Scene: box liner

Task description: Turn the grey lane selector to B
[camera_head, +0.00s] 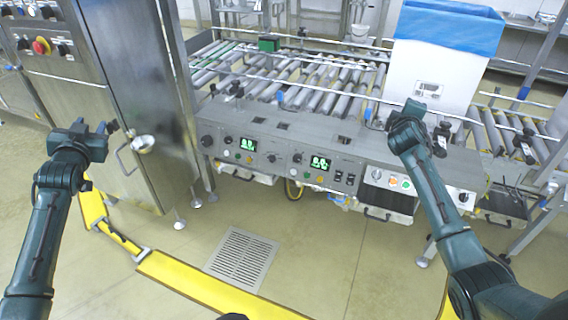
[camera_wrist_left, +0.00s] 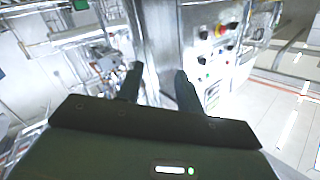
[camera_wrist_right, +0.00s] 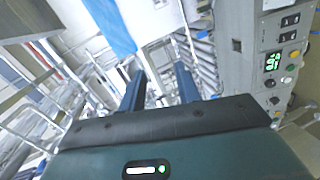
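My left gripper (camera_head: 96,130) is at the left, in front of the steel cabinet. The left wrist view shows its fingers (camera_wrist_left: 158,85) apart and empty.
The panel (camera_head: 330,150) also carries green displays, black knobs and switches. Rollers (camera_head: 320,85) lie behind it, with a white box with blue liner (camera_head: 440,60) at the back right. A steel cabinet (camera_head: 130,80) stands left. The floor in front is open around a drain grate (camera_head: 241,258).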

